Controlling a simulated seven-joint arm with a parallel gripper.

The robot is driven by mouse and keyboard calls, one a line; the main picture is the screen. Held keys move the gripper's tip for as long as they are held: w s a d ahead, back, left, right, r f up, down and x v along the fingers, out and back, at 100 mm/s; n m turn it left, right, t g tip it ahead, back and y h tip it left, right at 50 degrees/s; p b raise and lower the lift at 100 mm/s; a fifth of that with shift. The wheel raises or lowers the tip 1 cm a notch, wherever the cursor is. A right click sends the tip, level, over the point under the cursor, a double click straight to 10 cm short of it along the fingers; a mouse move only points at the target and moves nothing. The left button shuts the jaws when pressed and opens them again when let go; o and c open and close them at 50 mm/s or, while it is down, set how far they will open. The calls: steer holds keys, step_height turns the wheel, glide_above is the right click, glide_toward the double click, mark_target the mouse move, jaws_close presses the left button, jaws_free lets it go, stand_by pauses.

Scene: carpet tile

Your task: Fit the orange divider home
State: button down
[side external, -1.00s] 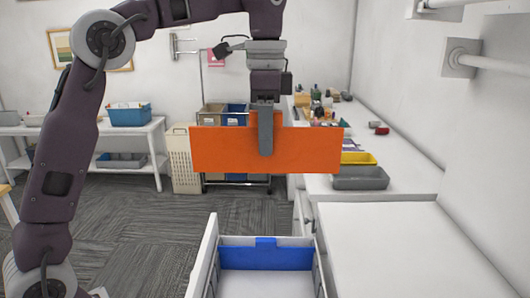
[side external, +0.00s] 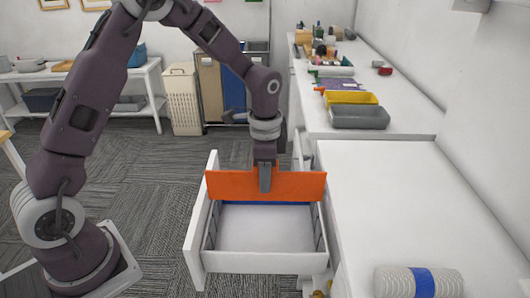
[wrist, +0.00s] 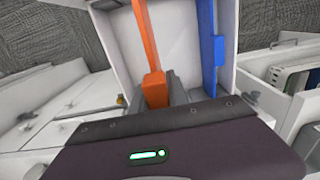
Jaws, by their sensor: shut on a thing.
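My gripper (side external: 265,186) is shut on the orange divider (side external: 298,186) at its middle tab. The divider is upright and spans the width of the open white drawer (side external: 250,262). In the side view its ends overlap the drawer's side walls. Its lower edge is above the drawer floor, with a strip of the blue divider (side external: 265,203) showing beneath it. In the wrist view the orange divider (wrist: 146,40) and the blue divider (wrist: 209,50) stand apart, roughly parallel, with bare floor between. Whether the orange ends meet any slots cannot be told.
The white counter (side external: 385,200) lies right of the drawer, with a ribbed roll with a blue band (side external: 420,282) at its near end. Yellow (side external: 350,98) and grey (side external: 358,117) trays sit farther back. The drawer's front part is empty.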

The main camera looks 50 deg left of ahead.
mark_target(265, 200)
steer(key=shift+f, duration=2.85)
steer(key=shift+f, duration=4.25)
steer(key=c, duration=1.2)
jaws_free()
step_height(265, 200, up, 7)
